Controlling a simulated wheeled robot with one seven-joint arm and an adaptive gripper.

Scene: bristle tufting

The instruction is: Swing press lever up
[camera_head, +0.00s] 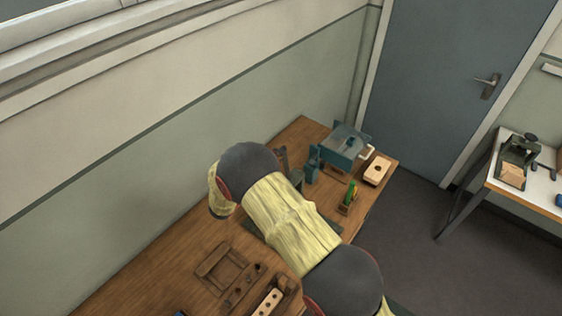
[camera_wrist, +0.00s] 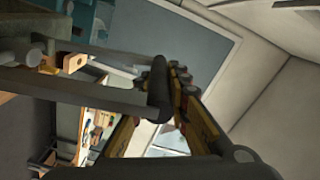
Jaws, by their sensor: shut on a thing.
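In the wrist view, the press lever is a grey bar (camera_wrist: 85,93) running in from the left. It ends in a dark cylindrical handle (camera_wrist: 158,86). My gripper (camera_wrist: 161,108), with dark and yellowish fingers, is shut on this handle, with fingers on either side. The bar looks roughly level in this tilted picture; its true angle is hard to tell. In the head view, my arm covers the gripper, the lever and most of the press. Only some dark green metal parts show behind the arm, and I cannot tell if they belong to the press.
The wooden bench (camera_head: 165,262) holds a teal box-like fixture (camera_head: 345,145), a pale wood block (camera_head: 376,171) and a brown wooden tray (camera_head: 219,270). A second white-topped table (camera_head: 540,187) stands at the right. A wall runs behind the bench. Open floor lies between the tables.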

